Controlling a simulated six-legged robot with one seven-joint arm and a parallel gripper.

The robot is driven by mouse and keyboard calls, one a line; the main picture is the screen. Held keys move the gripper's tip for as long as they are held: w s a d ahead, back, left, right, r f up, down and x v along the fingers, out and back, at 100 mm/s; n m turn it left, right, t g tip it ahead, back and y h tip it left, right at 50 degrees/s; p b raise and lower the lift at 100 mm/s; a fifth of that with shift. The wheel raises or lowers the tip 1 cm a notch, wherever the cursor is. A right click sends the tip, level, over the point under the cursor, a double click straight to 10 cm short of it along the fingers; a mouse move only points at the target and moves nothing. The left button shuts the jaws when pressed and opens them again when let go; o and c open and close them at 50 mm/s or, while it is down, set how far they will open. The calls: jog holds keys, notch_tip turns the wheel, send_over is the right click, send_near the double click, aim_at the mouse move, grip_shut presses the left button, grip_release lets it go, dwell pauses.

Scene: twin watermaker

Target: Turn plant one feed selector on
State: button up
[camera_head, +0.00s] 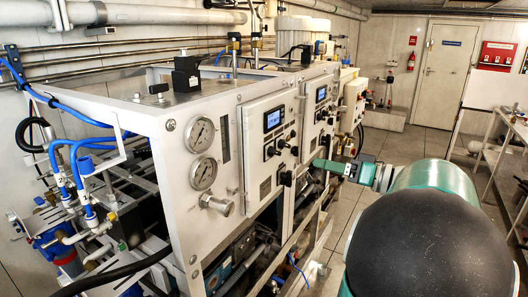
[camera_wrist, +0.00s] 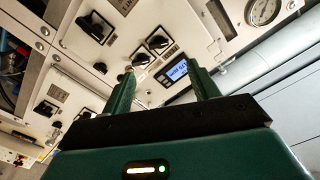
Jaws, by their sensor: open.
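My gripper (camera_wrist: 164,80) is open and empty, its two green fingers apart in front of the white control panel. In the wrist view the panel looks tilted; a lit display (camera_wrist: 177,70) shows between the fingers, with two black rotary knobs (camera_wrist: 158,41) (camera_wrist: 141,58) near it. A larger black switch (camera_wrist: 95,26) is at upper left. In the head view my gripper (camera_head: 322,164) is right of the nearer panel (camera_head: 262,170), which carries a display (camera_head: 273,119) and black knobs (camera_head: 270,152). I cannot read which knob is the feed selector or its setting.
Two round gauges (camera_head: 200,134) sit on the cabinet's near left face. A second panel with its own display (camera_head: 321,94) is farther along. Shelving (camera_head: 505,160) stands at right, and a clear floor aisle (camera_head: 425,143) leads to the door (camera_head: 440,75).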

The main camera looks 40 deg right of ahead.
aim_at(279, 152)
jog(key=x, duration=1.3)
jog(key=shift+w+d+r, duration=0.15)
jog(key=shift+w+d, duration=0.05)
jog(key=shift+d, duration=0.1)
jog(key=c, duration=1)
